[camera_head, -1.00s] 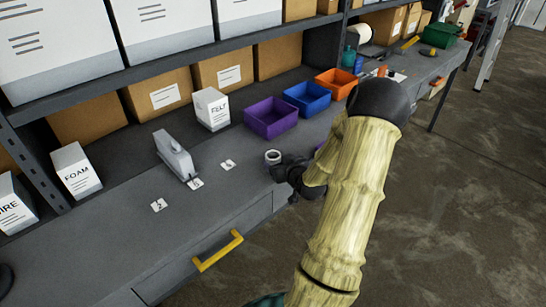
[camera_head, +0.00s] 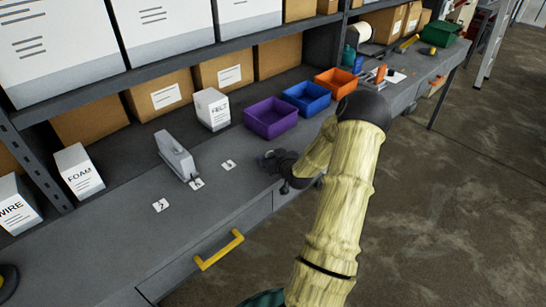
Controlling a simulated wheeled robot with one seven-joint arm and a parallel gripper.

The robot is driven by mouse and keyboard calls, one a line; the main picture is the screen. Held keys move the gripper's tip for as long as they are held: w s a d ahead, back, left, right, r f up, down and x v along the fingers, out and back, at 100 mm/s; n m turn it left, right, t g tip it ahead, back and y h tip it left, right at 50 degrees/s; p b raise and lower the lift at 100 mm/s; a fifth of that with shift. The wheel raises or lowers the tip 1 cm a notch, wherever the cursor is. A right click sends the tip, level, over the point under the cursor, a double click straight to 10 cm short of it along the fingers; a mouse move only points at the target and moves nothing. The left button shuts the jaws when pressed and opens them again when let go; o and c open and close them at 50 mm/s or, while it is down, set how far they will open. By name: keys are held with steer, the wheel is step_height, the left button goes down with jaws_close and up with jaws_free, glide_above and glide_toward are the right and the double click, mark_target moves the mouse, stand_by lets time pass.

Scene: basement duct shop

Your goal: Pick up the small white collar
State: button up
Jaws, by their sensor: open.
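My gripper (camera_head: 268,161) is dark and low over the grey bench top, near the front edge and in front of the purple bin. Its jaws are open. The small white collar cannot be made out clearly now. The gripper covers the spot where it stood on the bench, so whether the collar lies between the fingers or beneath them is hidden.
A purple bin (camera_head: 271,118), a blue bin (camera_head: 307,98) and an orange bin (camera_head: 336,82) stand behind the gripper. A grey tool (camera_head: 175,156), numbered labels and a white FELT box (camera_head: 212,109) lie to the left. A yellow drawer handle (camera_head: 219,250) juts from the front.

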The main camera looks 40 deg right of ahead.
steer(key=shift+c, duration=0.4)
steer(key=shift+w, duration=0.1)
steer(key=c, duration=1)
steer(key=shift+o, duration=0.2)
steer(key=shift+d, duration=0.15)
step_height(320, 180, up, 10)
steer(key=b, duration=0.1)
